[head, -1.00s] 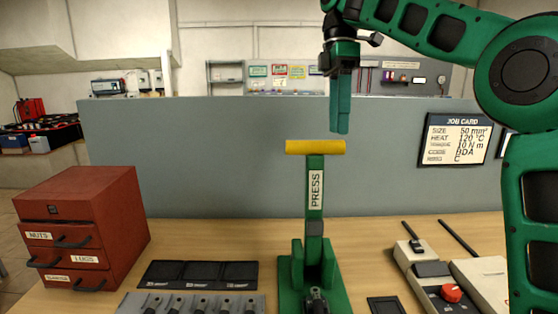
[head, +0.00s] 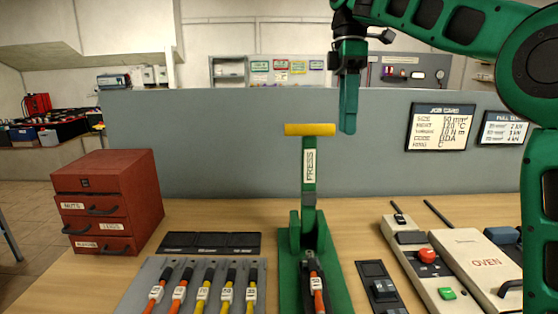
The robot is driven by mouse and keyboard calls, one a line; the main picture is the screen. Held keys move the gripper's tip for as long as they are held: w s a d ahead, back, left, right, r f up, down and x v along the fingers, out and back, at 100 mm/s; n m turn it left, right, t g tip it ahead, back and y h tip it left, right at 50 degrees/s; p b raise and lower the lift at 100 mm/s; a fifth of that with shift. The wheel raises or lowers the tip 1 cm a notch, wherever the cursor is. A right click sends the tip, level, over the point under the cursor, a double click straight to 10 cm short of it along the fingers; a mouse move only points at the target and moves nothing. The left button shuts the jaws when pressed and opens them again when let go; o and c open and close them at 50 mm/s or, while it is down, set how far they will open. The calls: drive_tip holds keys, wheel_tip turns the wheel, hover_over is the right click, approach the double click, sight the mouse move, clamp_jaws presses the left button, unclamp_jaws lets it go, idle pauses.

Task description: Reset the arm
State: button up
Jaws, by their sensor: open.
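My gripper (head: 348,128) hangs pointing down in the head view, in front of the grey partition and just right of the press handle's yellow bar. It holds nothing that I can see. Its fingers overlap from this side, so the gap between them is hidden. My green arm (head: 440,22) reaches in from the right edge. The green press (head: 309,215) stands upright on the bench with its yellow bar (head: 310,129) on top.
A red drawer cabinet (head: 108,204) stands at the left. A grey rack (head: 150,275) holds several cables at front left. Job cards (head: 440,128) hang on the partition (head: 230,150).

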drive_tip(key=s+d+f+m+t, duration=0.1)
drive_tip(key=s+d+f+m, duration=0.6)
drive_tip(key=d, duration=0.2)
drive_tip(key=s+d+f+m, duration=0.6)
drive_tip(key=d+f, duration=0.1)
drive_tip(key=d, duration=0.2)
drive_tip(key=s+d+f+m, duration=0.4)
drive_tip(key=s+f+m, duration=0.1)
drive_tip(key=s+f, duration=0.3)
drive_tip(key=s+d+f+m+t, duration=0.1)
drive_tip(key=s+d+f+m, duration=0.3)
drive_tip(key=s+f, duration=0.4)
drive_tip(key=s+m, duration=0.1)
drive_tip(key=s, duration=0.2)
drive_tip(key=shift+w+f, duration=0.3)
drive_tip(key=shift+w, duration=0.3)
